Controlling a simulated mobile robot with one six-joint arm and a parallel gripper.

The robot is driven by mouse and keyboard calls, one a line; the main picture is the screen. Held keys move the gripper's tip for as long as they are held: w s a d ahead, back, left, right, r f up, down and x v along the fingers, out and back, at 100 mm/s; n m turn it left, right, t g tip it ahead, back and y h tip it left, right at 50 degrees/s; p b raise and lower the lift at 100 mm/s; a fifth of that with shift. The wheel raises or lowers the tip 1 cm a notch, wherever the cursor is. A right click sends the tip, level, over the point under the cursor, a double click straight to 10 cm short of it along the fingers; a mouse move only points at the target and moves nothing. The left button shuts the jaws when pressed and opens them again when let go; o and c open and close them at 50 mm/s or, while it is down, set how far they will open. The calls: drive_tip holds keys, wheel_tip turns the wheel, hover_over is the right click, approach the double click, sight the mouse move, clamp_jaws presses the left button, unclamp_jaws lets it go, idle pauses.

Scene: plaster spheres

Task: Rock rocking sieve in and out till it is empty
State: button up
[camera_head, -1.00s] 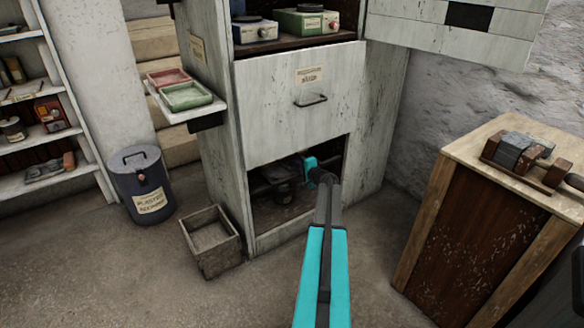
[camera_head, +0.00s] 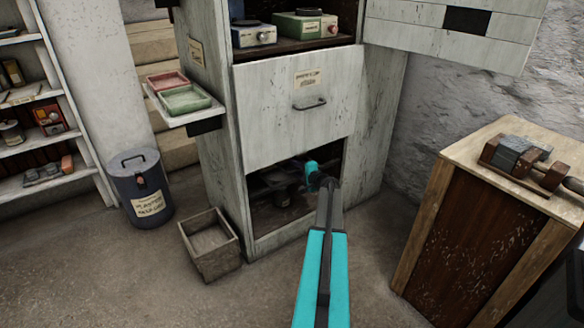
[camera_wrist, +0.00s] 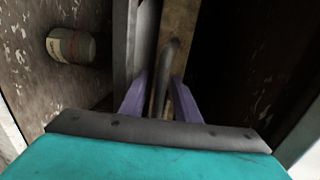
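My gripper (camera_head: 314,172) reaches into the dark open lower compartment of the pale cabinet (camera_head: 268,110). In the wrist view, its two purple fingers (camera_wrist: 158,95) stand apart, one on each side of a dark bent rod (camera_wrist: 171,55) that looks like a handle. Some gap shows beside the rod, and no firm contact is visible. A wooden strip (camera_wrist: 180,25) and a grey upright bar run beyond the fingers. These may belong to the rocking sieve, but its mesh and contents are hidden. A small labelled jar (camera_wrist: 72,46) is at the left of the wrist view.
A wooden box (camera_head: 210,243) and a grey lidded bin (camera_head: 141,186) stand on the floor left of the cabinet. Red and green trays (camera_head: 182,98) sit on a side shelf. A wooden workbench (camera_head: 480,210) stands at right. The floor in front is clear.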

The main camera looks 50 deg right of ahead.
drive_tip(key=p+v, duration=0.2)
drive_tip(key=v, duration=1)
